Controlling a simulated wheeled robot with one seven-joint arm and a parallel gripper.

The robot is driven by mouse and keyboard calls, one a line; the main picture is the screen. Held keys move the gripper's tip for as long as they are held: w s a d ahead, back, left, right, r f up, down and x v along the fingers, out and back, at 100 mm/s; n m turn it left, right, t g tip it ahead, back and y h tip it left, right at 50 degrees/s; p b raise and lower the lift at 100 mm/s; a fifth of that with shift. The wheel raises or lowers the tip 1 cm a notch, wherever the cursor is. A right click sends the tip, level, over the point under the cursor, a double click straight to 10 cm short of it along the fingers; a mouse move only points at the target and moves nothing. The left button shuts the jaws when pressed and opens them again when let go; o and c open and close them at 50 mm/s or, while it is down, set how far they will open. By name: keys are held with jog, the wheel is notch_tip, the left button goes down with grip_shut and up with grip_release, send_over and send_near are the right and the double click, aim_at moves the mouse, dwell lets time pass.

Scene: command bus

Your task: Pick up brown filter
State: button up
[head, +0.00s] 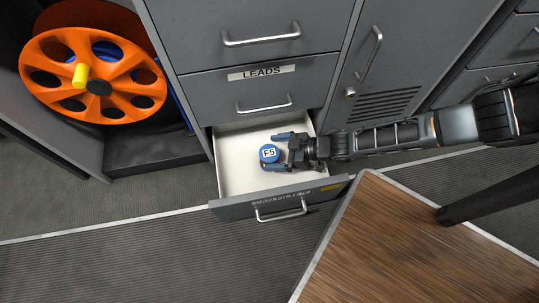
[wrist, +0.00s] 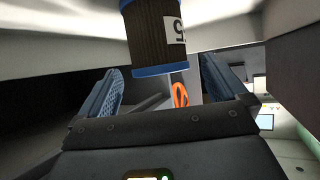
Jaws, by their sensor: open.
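The brown filter (wrist: 157,40) has a dark ribbed body, blue end caps and a white label in the wrist view. In the head view its blue top with an F5 label (head: 268,153) shows inside the open drawer (head: 235,180). My gripper (head: 278,151) reaches into the drawer from the right, with its blue fingers apart beside the filter. In the wrist view my gripper (wrist: 162,85) is open, and the filter shows between and beyond the finger pads. I cannot tell whether either finger touches it.
A closed drawer labelled LEADS (head: 262,88) sits right above the open one. A wooden table (head: 425,240) stands at the lower right, close to the drawer front (head: 280,203). An orange reel (head: 125,75) is at the left. The floor at the lower left is clear.

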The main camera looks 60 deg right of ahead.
jog(key=x, duration=0.2)
jog(key=shift+w+a+f+b, duration=0.1)
jog(key=shift+w+f+b, duration=0.1)
jog(key=shift+w+b, duration=0.15)
jog(key=shift+s, duration=0.1)
jog(key=shift+r, duration=0.1)
jog(key=c, duration=1.1)
